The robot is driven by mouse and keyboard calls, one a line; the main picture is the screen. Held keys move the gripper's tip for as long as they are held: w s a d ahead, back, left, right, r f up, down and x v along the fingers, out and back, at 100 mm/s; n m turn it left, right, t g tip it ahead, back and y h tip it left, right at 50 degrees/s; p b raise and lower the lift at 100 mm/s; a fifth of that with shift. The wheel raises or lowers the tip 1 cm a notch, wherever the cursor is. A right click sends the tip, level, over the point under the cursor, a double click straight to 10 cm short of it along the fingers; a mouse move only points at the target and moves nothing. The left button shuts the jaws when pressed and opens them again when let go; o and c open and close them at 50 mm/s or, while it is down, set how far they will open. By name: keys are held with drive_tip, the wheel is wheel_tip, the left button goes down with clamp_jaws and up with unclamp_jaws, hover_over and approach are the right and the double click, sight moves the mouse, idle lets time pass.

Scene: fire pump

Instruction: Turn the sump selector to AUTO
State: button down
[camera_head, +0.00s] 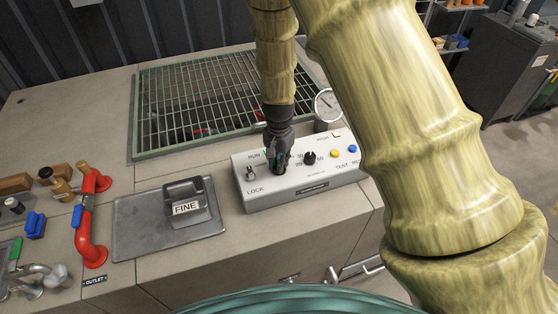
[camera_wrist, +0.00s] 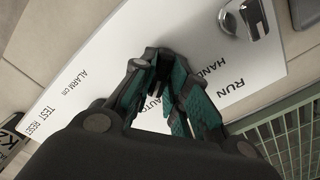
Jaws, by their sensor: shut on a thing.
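The white control panel (camera_head: 318,183) lies on the bench top in the head view. It also fills the upper part of the wrist view (camera_wrist: 100,45), with printed words RUN, HAND, AUTO and ALARM cm. My gripper (camera_head: 279,162) reaches down onto the panel between the key switch and the black dial. In the wrist view my gripper (camera_wrist: 158,65) has its teal-padded fingers drawn together at the tips beside the HAND and AUTO labels. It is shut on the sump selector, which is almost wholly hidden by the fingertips. I cannot tell which way the selector points.
The silver key switch (camera_head: 250,173) stands left of my gripper. The black dial (camera_head: 309,158), yellow button (camera_head: 335,153) and blue button (camera_head: 352,148) are to its right. A gauge (camera_head: 327,104) and green grating (camera_head: 205,100) lie behind. A FINE block (camera_head: 185,203) and red pipe (camera_head: 88,225) are left.

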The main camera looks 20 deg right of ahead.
drive_tip(key=shift+m, duration=0.6)
drive_tip(key=c, duration=1.4)
unclamp_jaws()
wheel_tip(320, 180, up, 12)
drive_tip(key=shift+d, duration=0.1)
